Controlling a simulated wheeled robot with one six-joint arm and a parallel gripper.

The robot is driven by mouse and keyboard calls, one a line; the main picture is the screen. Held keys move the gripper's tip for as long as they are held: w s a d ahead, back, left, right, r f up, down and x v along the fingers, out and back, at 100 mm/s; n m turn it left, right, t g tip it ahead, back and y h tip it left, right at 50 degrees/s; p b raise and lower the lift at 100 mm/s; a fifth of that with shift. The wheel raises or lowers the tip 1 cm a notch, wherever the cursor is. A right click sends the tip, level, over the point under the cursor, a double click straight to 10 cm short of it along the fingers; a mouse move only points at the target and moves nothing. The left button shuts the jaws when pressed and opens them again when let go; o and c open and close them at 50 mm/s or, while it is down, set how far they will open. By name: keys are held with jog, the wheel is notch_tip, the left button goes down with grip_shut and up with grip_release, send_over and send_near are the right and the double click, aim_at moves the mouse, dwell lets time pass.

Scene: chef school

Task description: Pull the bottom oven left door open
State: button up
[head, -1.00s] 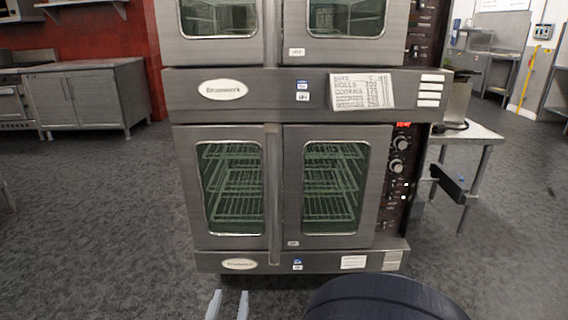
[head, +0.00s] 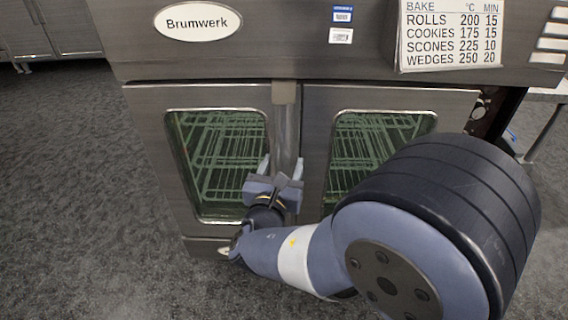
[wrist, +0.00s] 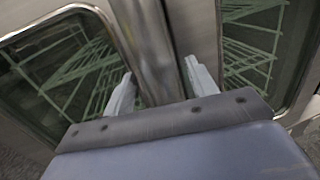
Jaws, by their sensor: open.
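The bottom oven left door (head: 152,130) is shut, with a window showing green-tinted wire racks. Its vertical bar handle (head: 285,125) runs along the door's right edge, beside the right door (head: 318,115). My gripper (head: 281,168) is open at the handle, with one finger on each side of it in the head view. In the wrist view, the handle (wrist: 148,45) passes between the two spread fingers (wrist: 160,85). I cannot tell whether either finger touches it. The handle's lower part is hidden behind my gripper and arm.
The upper oven's base panel with the Brumwerk label (head: 197,21) is above the doors. A baking chart (head: 452,35) is on its right. Grey floor (head: 80,200) is clear to the left. A table (head: 545,95) stands at right.

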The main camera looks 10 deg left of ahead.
jog(key=shift+w, duration=0.85)
jog(key=shift+c, duration=0.2)
jog(key=shift+s, duration=0.1)
grip_shut()
